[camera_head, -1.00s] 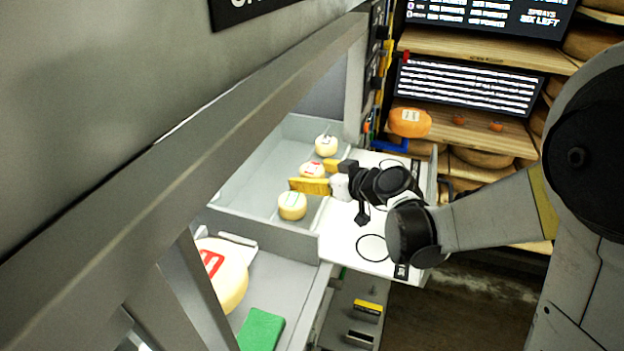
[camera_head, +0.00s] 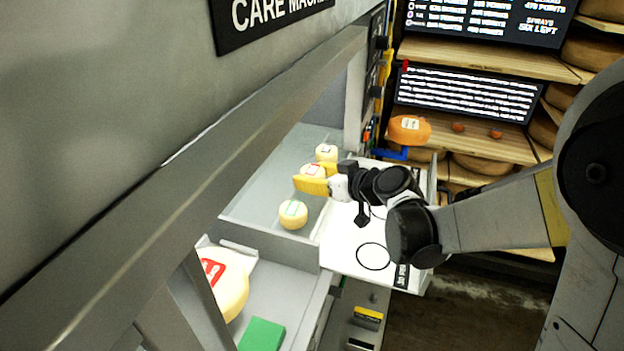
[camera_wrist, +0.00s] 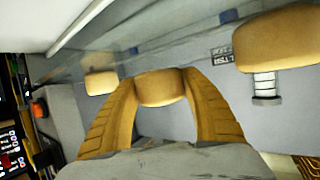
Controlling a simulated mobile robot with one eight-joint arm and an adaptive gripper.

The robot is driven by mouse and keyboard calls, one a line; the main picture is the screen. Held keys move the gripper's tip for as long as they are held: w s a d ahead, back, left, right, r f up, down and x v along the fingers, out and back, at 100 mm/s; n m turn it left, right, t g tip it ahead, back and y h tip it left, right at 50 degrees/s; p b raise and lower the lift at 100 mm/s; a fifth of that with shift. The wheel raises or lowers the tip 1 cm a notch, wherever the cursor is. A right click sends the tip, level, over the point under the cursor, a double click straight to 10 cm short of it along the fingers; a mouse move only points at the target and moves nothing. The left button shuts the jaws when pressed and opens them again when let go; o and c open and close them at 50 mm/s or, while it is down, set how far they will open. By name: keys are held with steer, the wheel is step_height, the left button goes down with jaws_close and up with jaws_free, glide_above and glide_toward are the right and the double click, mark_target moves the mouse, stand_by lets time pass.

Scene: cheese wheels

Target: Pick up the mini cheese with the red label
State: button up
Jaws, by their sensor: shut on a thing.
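Three small pale cheeses are in the grey tray in the head view. The middle one, the mini cheese with the red label (camera_head: 313,171), has a red mark on its top. My gripper (camera_head: 312,184) has its yellow fingers at this cheese. In the wrist view the fingers are closed on both sides of the cheese (camera_wrist: 161,88). A cheese with a green label (camera_head: 293,214) is nearer, and a cheese with a dark label (camera_head: 326,153) is behind. These two also show in the wrist view at either side, apart from the fingers.
The grey tray (camera_head: 262,222) has side walls around the cheeses. A white board with circles (camera_head: 345,240) lies to its right. A larger red-labelled cheese (camera_head: 232,290) and a green block (camera_head: 262,334) are in the nearer compartment. An orange cheese (camera_head: 409,130) stands behind.

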mark_target(302, 170)
step_height(302, 170, up, 3)
steer(key=shift+f+p, duration=0.2)
steer(key=shift+p, duration=0.25)
steer(key=d+r+p, duration=0.3)
steer(key=d+r, duration=0.3)
steer(key=d, duration=0.5)
steer(key=s+d+f+m+t+h+b, duration=0.2)
steer(key=s+d+f+m+h+b, duration=0.2)
steer(key=s+d+f, duration=0.3)
steer(key=w+a+r+n+g+y+p, duration=0.2)
steer(key=w+a+r+n+y+p, duration=0.15)
steer(key=w+a+r, duration=0.45)
steer(key=shift+n+y, duration=0.45)
steer(key=w+a+f+b, duration=0.1)
steer(key=a+f, duration=0.1)
steer(key=a, duration=0.2)
steer(key=w+a+f+b, duration=0.1)
steer(key=a+f, duration=0.1)
steer(key=a, duration=0.2)
steer(key=w+a+f+b, duration=0.1)
steer(key=w+a+f, duration=0.1)
steer(key=a+f, duration=0.1)
steer(key=shift+a+f+b, duration=0.1)
steer(key=shift+a+b, duration=0.3)
steer(key=shift+a, duration=0.1)
steer(key=shift+a+f, duration=0.15)
steer(key=shift+a, duration=0.1)
steer(key=shift+f, duration=0.25)
steer(key=shift+f+b, duration=0.95)
steer(key=shift+f, duration=0.75)
